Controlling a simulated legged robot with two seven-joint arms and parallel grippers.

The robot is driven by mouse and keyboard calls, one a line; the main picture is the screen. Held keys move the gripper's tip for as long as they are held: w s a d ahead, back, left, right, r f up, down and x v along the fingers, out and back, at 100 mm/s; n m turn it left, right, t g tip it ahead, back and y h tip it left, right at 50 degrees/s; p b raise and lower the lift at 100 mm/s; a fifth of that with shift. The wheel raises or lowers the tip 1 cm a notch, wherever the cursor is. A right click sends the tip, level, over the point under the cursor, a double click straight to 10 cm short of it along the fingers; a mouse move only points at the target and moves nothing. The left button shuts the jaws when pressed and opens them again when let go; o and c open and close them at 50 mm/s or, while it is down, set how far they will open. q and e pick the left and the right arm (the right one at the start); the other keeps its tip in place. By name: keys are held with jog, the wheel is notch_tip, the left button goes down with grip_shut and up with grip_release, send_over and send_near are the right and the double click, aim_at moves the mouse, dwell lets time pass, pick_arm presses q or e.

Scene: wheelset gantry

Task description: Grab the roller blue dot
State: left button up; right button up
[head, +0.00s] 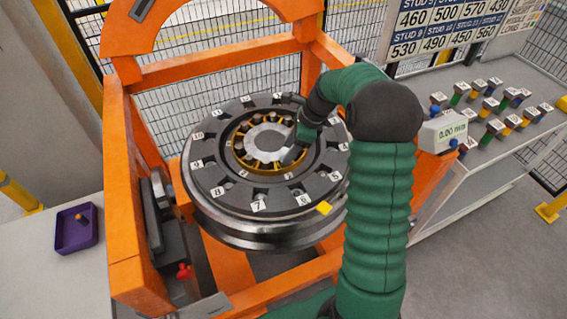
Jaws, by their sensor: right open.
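The wheelset (232,220) lies flat in the orange gantry, with numbered tags around its dark ring. Inside the ring, small rollers (240,150) sit in a yellow cage around a pale grey hub (266,143). The rollers are small, and I cannot make out a blue dot on any of them. My right arm, in a green sleeve, reaches over the wheelset from the lower right. Its open gripper (291,157) is at the right side of the hub and hides some rollers there. I cannot tell whether it touches anything. My left gripper is out of view.
Orange gantry beams (128,190) surround the wheelset. A purple tray (62,241) with a small orange piece (80,217) stands on the left table. Several coloured studs (496,127) stand on the right bench, near a small display (443,132). A red knob (184,271) is at the front left.

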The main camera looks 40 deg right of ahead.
jog(key=x, duration=0.4)
jog(key=shift+d, duration=0.1)
jog(key=shift+r, duration=0.1)
grip_shut()
